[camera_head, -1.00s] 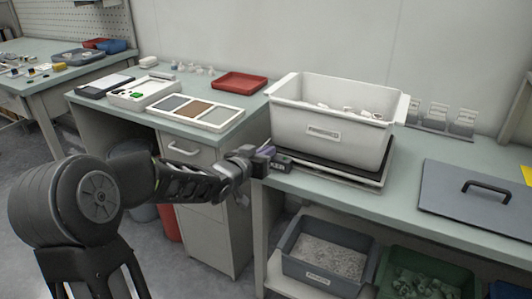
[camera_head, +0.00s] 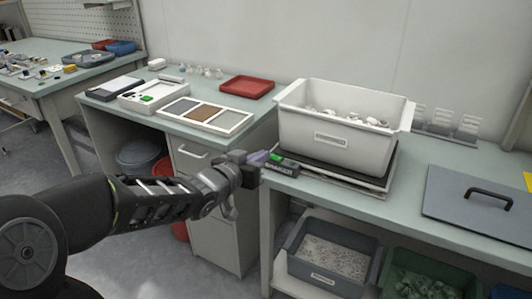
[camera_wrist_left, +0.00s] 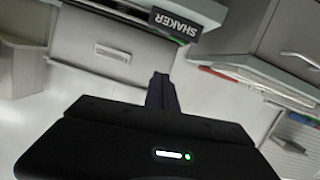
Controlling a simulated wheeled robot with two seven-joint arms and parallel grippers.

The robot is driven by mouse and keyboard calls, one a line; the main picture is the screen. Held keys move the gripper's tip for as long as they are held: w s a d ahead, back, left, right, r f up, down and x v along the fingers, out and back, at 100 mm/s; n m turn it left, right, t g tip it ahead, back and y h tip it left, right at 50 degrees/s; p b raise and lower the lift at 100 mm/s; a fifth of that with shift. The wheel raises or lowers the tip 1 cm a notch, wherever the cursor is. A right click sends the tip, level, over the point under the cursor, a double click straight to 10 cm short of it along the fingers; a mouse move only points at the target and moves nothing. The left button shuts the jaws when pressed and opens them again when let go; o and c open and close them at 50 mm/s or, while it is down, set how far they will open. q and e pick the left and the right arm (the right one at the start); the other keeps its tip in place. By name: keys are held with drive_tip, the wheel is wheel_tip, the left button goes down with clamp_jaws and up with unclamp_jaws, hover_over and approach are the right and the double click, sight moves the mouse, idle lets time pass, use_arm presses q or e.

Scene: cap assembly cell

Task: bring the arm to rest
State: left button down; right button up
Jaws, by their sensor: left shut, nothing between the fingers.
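My left arm comes in from the lower left in the head view. Its gripper (camera_head: 259,157) is shut and empty, in front of the bench edge by the gap between the two benches. Just right of the fingertips is the black shaker control box (camera_head: 281,165) with a green button. In the left wrist view the shut fingers (camera_wrist_left: 162,92) point away from the camera, and the box's SHAKER label (camera_wrist_left: 175,22) shows beyond them. My right gripper is in neither view.
A white bin (camera_head: 340,144) of pale parts stands on the shaker's dark plate. A three-panel tray (camera_head: 232,122) and red tray (camera_head: 247,88) lie on the left bench. A grey lid (camera_head: 480,205) lies at the right. Bins (camera_head: 327,263) sit on the shelf below.

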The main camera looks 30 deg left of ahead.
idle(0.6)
use_arm(q)
drive_tip(key=d+f+n+g, duration=0.1)
drive_tip(key=d+f+g, duration=0.2)
drive_tip(key=f, duration=1)
drive_tip(key=s+d+f+g+h, duration=0.1)
drive_tip(key=s+d+f+g, duration=0.1)
drive_tip(key=s+d+f, duration=0.45)
drive_tip(key=s+d+f+g+h, duration=0.1)
drive_tip(key=s+d+f+g, duration=0.25)
drive_tip(key=f, duration=0.65)
drive_tip(key=s+d+f+g+h, duration=0.1)
drive_tip(key=s+d+f+g, duration=0.1)
drive_tip(key=s+d+f, duration=0.35)
drive_tip(key=s+d+f+g+h, duration=0.1)
drive_tip(key=s+d+f+g, duration=0.3)
drive_tip(key=s+d+f, duration=0.6)
wheel_tip(320, 180, up, 13)
drive_tip(key=s+p, duration=0.2)
drive_tip(key=p, duration=1.2)
drive_tip(key=shift+a+r+m, duration=0.2)
drive_tip(key=shift+a+m, duration=0.05)
drive_tip(key=shift+m, duration=0.05)
